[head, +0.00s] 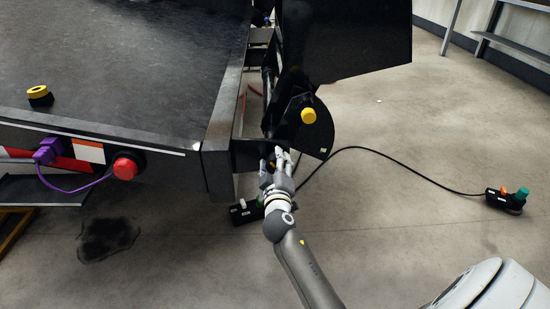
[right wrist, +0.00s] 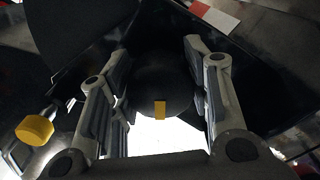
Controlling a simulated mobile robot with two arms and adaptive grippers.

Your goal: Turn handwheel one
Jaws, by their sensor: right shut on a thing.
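A dark round handwheel (right wrist: 165,85) with a yellow mark on its rim sits between the fingers of my right gripper (right wrist: 158,62) in the right wrist view. The fingers are shut on it from both sides. There the handwheel is mostly hidden by the gripper. I cannot tell how far the wheel is turned. My left gripper is not in view.
A yellow knob (head: 309,115) sits on the black plate (head: 318,137) close to my gripper. A red button (head: 126,168) and purple plug (head: 46,151) are on the trailer's side. A black cable runs across the floor to a control box (head: 505,203). The right floor is mostly clear.

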